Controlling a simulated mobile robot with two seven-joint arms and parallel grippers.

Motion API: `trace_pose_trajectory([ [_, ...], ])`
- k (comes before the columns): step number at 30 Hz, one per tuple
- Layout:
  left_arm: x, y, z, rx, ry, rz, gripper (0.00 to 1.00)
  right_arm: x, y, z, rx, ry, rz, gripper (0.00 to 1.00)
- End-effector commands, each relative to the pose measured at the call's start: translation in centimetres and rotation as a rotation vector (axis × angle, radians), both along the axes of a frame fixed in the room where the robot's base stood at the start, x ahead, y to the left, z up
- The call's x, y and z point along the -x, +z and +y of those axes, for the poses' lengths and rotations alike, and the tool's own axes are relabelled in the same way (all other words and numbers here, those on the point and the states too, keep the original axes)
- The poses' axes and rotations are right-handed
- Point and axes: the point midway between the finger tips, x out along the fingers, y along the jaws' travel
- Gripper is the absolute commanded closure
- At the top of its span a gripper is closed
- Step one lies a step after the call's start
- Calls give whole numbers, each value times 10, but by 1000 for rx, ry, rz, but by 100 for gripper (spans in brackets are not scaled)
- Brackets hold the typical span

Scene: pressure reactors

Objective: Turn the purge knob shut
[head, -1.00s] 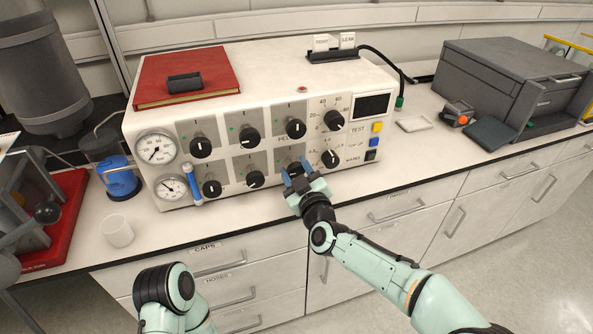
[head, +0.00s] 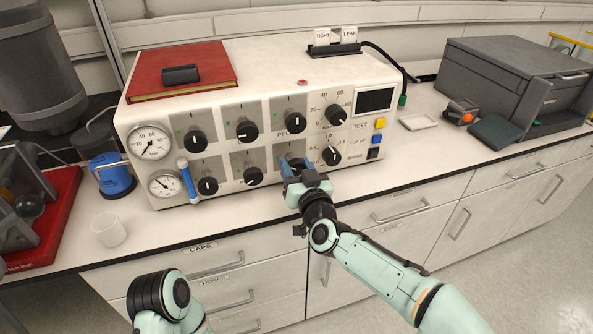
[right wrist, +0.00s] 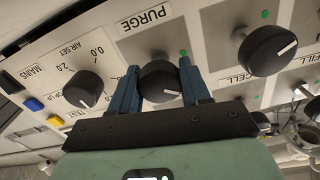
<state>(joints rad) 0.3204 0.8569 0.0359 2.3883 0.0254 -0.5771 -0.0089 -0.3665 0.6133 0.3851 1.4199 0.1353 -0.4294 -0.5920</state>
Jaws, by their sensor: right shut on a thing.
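The purge knob (right wrist: 160,82) is a round black knob with a white pointer line, under the upside-down PURGE label in the right wrist view. Its pointer slants toward the lower right there, and a green dot (right wrist: 183,53) sits beside the label. My right gripper (right wrist: 159,80) has its blue fingers on either side of the knob and is shut on it. In the head view my right gripper (head: 297,166) is at the lower row of the white control panel (head: 232,98) and hides most of the purge knob. My left gripper is out of view.
A white cup (head: 108,229) is at the left.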

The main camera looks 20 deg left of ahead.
Motion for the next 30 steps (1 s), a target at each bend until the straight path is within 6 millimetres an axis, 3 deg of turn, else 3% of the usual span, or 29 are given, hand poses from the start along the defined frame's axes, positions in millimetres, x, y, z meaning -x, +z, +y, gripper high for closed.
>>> trace_pose_trajectory([
  [9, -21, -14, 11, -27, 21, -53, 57, 0, -4, 1, -248, 1, 174, 84],
  [30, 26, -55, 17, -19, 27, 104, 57, 1, -3, 2, -706, 2, 485, 84],
])
